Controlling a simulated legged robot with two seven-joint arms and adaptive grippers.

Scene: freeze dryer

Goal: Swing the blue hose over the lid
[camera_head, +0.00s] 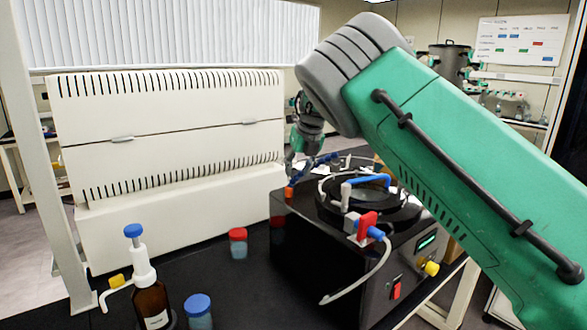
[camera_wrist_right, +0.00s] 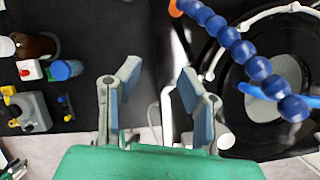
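In the wrist view the hose (camera_wrist_right: 242,50) crosses the picture above part of the round dark lid (camera_wrist_right: 285,138). In the head view the lid (camera_head: 345,213) has a blue handle (camera_head: 372,182). My right gripper (camera_head: 298,167) is behind and left of the lid, near the hose. In the wrist view its fingers (camera_wrist_right: 158,80) are apart and empty, left of the hose. My left gripper is not in view.
A red-and-blue valve (camera_head: 368,227) with a pale tube stands at the dryer's front. A brown pump bottle (camera_head: 152,300), a red-capped jar (camera_head: 238,244) and a blue-capped jar (camera_head: 200,312) stand left on the black bench. A large cream cabinet (camera_head: 170,140) stands behind.

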